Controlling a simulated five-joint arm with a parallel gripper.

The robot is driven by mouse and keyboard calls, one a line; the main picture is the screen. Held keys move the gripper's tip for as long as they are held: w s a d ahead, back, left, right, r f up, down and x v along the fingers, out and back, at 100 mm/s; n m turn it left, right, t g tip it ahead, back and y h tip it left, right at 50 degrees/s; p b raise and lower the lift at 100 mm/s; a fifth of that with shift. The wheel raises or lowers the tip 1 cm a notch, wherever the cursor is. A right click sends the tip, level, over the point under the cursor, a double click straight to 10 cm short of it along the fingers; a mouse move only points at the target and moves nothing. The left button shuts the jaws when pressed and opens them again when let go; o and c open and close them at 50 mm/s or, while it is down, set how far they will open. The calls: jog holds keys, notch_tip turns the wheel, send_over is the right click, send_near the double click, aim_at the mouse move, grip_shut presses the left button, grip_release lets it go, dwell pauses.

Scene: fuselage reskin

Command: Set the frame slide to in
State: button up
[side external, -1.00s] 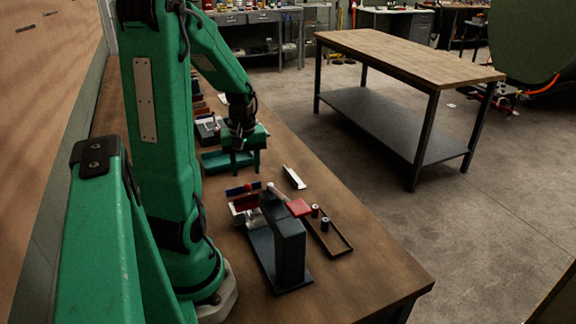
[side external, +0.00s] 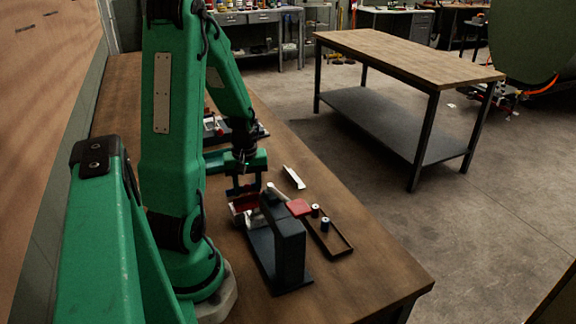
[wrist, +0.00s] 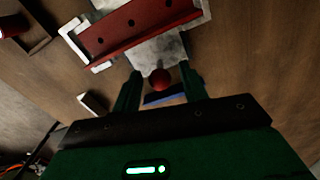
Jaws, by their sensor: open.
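The frame slide shows in the wrist view as a grey metal plate (wrist: 158,52) with a small red ball knob (wrist: 160,79) at its near end. A red bar with holes (wrist: 130,27) lies across the plate, between pale end brackets. My gripper (wrist: 161,82) is open, with one green finger on each side of the knob. I cannot tell whether the fingers touch it. In the side view my gripper (side external: 245,191) is low over the red bar (side external: 243,203), and the knob is hidden there.
A pale angled strip (side external: 293,177) lies behind. A blue strip (wrist: 164,98) lies near the knob.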

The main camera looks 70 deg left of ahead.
aim_at(252, 196)
jog(key=shift+f, duration=0.5)
jog(key=shift+c, duration=0.2)
grip_shut()
jog(key=shift+d, duration=2.05)
jog(key=shift+o, duration=0.2)
grip_release()
jog(key=shift+r, duration=0.2)
